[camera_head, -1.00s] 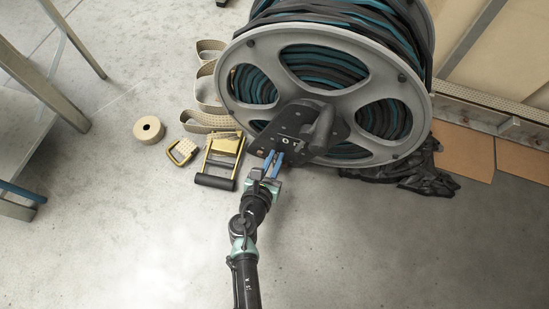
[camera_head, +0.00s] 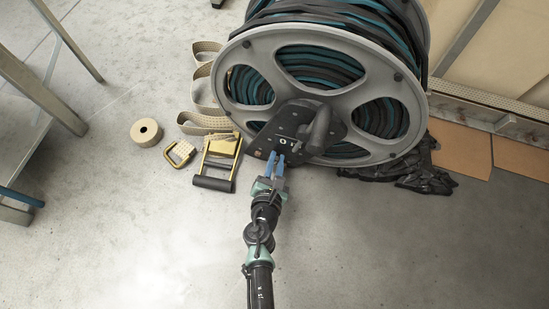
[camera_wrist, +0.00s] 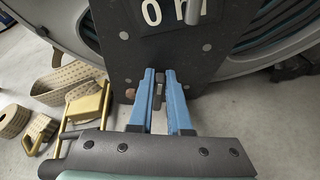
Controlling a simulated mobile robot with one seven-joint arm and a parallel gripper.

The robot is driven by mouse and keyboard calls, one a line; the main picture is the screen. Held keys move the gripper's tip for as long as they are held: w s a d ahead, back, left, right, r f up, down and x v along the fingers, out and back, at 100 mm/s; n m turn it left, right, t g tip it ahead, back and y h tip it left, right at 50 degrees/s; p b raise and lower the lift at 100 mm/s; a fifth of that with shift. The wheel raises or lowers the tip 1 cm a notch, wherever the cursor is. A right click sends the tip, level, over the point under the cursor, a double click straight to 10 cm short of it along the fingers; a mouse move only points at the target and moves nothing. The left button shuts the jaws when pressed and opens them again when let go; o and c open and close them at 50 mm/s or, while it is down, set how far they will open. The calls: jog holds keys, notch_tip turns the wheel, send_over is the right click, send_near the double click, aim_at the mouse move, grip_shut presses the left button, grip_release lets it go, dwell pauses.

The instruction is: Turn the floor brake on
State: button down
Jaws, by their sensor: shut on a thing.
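The hose reel (camera_head: 345,68) stands on the floor with dark and teal hose wound on it. My gripper (camera_head: 277,156) is at the plate's lower edge. In the wrist view its blue fingers (camera_wrist: 160,76) are closed around a small dark lever (camera_wrist: 159,90) below the label. I cannot tell which way the lever is set, as the fingers partly hide it.
A yellow ratchet buckle (camera_head: 217,160), a smaller buckle (camera_head: 180,154), a tan strap (camera_head: 203,122) and a tape roll (camera_head: 146,132) lie left of my gripper. Black crumpled sheeting (camera_head: 420,172) lies at the reel's right. The floor in front is clear.

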jog(key=shift+s+d+f+m+t+y, duration=0.15)
jog(key=shift+s+f+m+t+y, duration=0.2)
jog(key=shift+m, duration=0.35)
jog(key=shift+s+d+f+m+t+y, duration=0.1)
jog(key=shift+f+m+y, duration=0.25)
jog(key=shift+m+y, duration=0.3)
jog(key=shift+d+f+m+t+y, duration=0.2)
jog(key=shift+m+t+y, duration=0.15)
jog(key=shift+m, duration=0.5)
jog(key=shift+d+f+m+t+y, duration=0.1)
jog(key=shift+f+m+t+y, duration=0.2)
jog(key=shift+m, duration=0.6)
jog(key=shift+d+f+m+t+y, duration=0.1)
jog(key=shift+m+t+y, duration=0.15)
jog(key=shift+m+t, duration=0.45)
jog(key=shift+m, duration=0.6)
jog(key=shift+a+f+m, duration=0.15)
jog(key=shift+a+m, duration=0.05)
jog(key=shift+m, duration=0.2)
jog(key=c, duration=0.9)
grip_release()
jog(key=shift+o, duration=0.2)
jog(key=shift+d, duration=0.2)
